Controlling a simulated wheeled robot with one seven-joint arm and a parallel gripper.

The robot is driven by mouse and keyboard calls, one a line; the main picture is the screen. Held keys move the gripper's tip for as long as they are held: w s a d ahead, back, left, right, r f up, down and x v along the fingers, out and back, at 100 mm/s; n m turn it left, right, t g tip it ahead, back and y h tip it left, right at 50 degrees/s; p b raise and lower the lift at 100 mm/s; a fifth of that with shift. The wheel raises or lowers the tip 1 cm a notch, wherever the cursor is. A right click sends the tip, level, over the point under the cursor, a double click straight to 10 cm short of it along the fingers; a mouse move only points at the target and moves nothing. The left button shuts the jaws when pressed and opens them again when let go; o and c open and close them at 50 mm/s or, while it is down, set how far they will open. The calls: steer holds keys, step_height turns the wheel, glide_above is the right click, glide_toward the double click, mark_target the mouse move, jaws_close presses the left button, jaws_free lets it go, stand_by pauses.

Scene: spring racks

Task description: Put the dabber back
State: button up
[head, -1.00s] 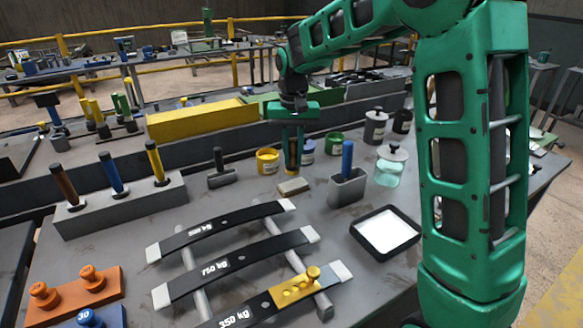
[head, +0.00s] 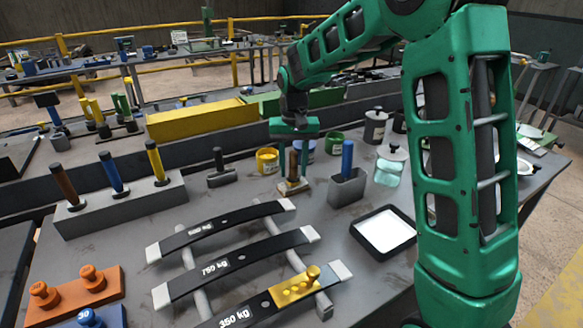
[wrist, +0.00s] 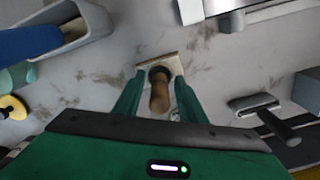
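The dabber (head: 293,163), with a brown handle, stands upright on a small beige square rest (head: 283,191). In the wrist view its handle (wrist: 159,97) rises from a dark round part at the middle of the rest (wrist: 173,62). My gripper (head: 295,170) points straight down over it, one finger on each side of the handle. In the wrist view gaps show between the handle and both fingers, so the gripper (wrist: 158,92) looks open around it. The exact seating of the dabber's lower end is hidden.
A grey holder with a blue handle (head: 347,160) stands close on the right. A dark-handled grey block (head: 220,178) is on the left, and a yellow can (head: 267,160) is behind. A white-bottomed tray (head: 384,230) and several leaf springs (head: 235,262) lie in front.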

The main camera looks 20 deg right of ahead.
step_height(320, 180, up, 12)
steer(key=shift+r, duration=0.15)
stand_by(0.6)
steer(key=s+d+f+m, duration=0.1)
steer(key=s+d+f, duration=0.2)
steer(key=s, duration=0.9)
steer(key=s+d+f+m, duration=0.1)
steer(key=s+d+f, duration=0.1)
steer(key=s+d, duration=0.6)
steer(key=s+d+f+m, duration=0.1)
steer(key=s+d+f, duration=0.2)
steer(key=s, duration=1.5)
steer(key=d, duration=0.3)
steer(key=shift+d+f, duration=0.15)
steer(key=shift+f, duration=0.2)
steer(key=shift+s, duration=0.1)
